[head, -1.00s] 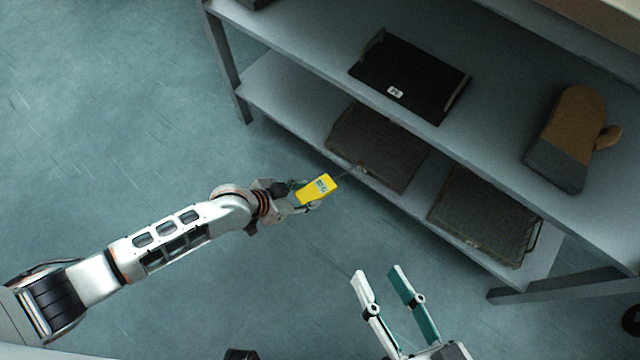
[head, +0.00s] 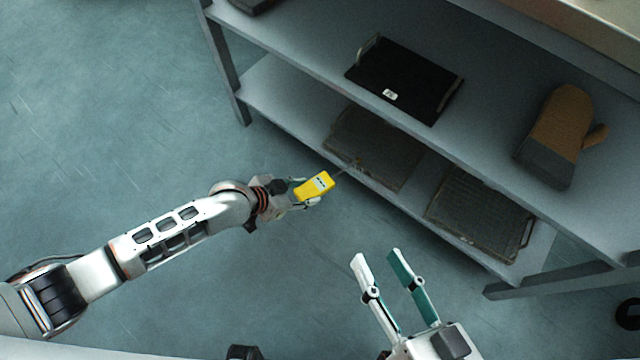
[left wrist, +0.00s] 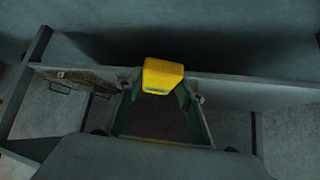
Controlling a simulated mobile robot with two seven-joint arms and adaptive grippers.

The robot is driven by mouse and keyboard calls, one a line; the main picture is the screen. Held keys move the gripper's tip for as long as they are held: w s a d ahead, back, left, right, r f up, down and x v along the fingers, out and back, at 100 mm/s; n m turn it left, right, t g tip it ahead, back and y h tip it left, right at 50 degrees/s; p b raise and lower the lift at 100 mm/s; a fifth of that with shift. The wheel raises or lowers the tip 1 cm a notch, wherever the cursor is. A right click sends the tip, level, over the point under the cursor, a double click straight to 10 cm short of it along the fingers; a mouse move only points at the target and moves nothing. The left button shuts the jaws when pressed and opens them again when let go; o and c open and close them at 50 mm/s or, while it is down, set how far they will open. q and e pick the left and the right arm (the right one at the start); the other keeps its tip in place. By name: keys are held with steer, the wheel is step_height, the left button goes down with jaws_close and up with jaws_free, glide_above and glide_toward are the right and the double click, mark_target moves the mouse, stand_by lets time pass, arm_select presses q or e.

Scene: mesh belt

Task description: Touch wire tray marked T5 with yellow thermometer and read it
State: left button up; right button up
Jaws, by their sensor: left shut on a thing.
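My left gripper (head: 300,195) is shut on the yellow thermometer (head: 316,185), which also shows in the left wrist view (left wrist: 162,75). Its thin probe points toward the lower shelf, at the front edge of a wire tray (head: 375,148). I cannot tell whether the tip touches that tray. A second wire tray (head: 480,212) lies to its right on the same shelf. No T5 mark is readable on either tray. The thermometer's small display is too small to read. My right gripper (head: 377,257) is open and empty over the floor in front of the shelves.
The upper shelf (head: 480,125) bears a black tray (head: 405,78) with a small white label and a brown and grey oven mitt (head: 558,135). The lower shelf (head: 275,85) is bare at its left end. The floor (head: 120,130) on the left is clear.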

arm_select(q)
steer(key=shift+w+r+p, duration=0.2)
steer(key=shift+r+p, duration=0.9)
steer(key=shift+r, duration=0.95)
steer(key=shift+s+f, duration=0.1)
steer(key=shift+s, duration=0.05)
arm_select(e)
steer(key=shift+t, duration=0.5)
steer(key=r, duration=0.1)
steer(key=w+r, duration=0.1)
steer(key=r, duration=0.2)
steer(key=shift+w+r, duration=0.35)
